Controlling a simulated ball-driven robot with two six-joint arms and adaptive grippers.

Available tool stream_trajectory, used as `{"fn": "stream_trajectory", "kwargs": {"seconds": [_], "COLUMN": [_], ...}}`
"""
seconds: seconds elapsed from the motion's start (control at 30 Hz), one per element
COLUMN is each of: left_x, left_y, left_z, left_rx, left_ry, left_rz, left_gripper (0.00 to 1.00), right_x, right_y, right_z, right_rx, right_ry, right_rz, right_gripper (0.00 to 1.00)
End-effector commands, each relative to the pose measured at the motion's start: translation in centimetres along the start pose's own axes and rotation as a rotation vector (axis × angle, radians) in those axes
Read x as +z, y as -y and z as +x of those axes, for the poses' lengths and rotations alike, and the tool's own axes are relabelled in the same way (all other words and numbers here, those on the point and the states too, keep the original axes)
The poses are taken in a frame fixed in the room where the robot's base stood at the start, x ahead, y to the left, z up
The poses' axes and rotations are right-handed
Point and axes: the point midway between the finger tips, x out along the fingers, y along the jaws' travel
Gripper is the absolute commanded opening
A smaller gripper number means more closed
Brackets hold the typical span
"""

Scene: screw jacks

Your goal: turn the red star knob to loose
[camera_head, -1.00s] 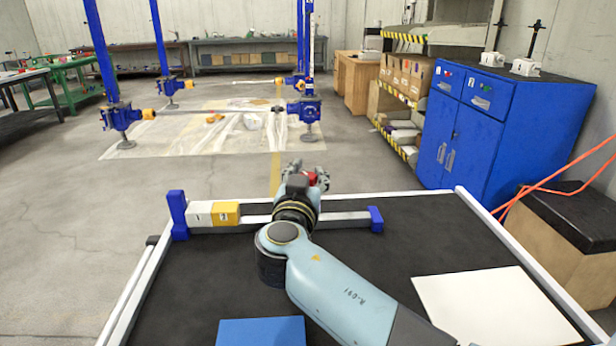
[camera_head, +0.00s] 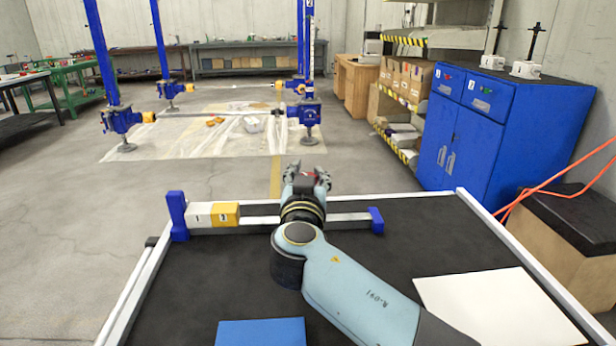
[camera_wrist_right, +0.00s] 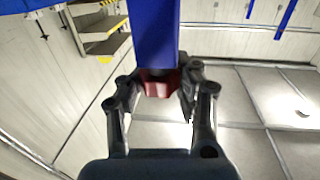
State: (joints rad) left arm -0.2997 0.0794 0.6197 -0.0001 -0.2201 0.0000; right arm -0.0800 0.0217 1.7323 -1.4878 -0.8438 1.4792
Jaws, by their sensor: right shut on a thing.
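The red star knob (camera_wrist_right: 157,84) shows in the right wrist view, between the two fingers of my right gripper (camera_wrist_right: 157,92). A blue post (camera_wrist_right: 156,30) rises just beyond the knob. The fingers are shut on the knob, and the knob's sides are partly hidden by them. In the head view my right gripper (camera_head: 307,174) reaches past the far edge of the black-topped table, and it mostly hides the knob there. My left gripper is not in view.
A rail with blue end pieces (camera_head: 177,215) lies on the table (camera_head: 235,275). A white block (camera_head: 198,215) and a yellow block (camera_head: 225,213) sit at its left. A white sheet (camera_head: 495,308) and a blue sheet (camera_head: 262,332) lie nearer. Blue screw jacks (camera_head: 121,119) stand beyond.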

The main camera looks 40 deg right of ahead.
Motion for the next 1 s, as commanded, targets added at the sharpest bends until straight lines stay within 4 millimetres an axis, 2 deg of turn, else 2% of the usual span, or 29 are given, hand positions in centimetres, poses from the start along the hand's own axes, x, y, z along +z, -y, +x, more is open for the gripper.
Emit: {"fn": "stream_trajectory", "kwargs": {"seconds": [1.0], "left_x": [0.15], "left_y": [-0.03], "left_z": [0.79], "left_rx": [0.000], "left_ry": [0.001], "left_rz": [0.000], "left_gripper": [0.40], "right_x": [0.04], "right_y": [0.00], "right_z": [-0.01], "right_rx": [-0.087], "right_ry": [-0.001], "right_rz": [-0.002], "right_gripper": [0.00]}}
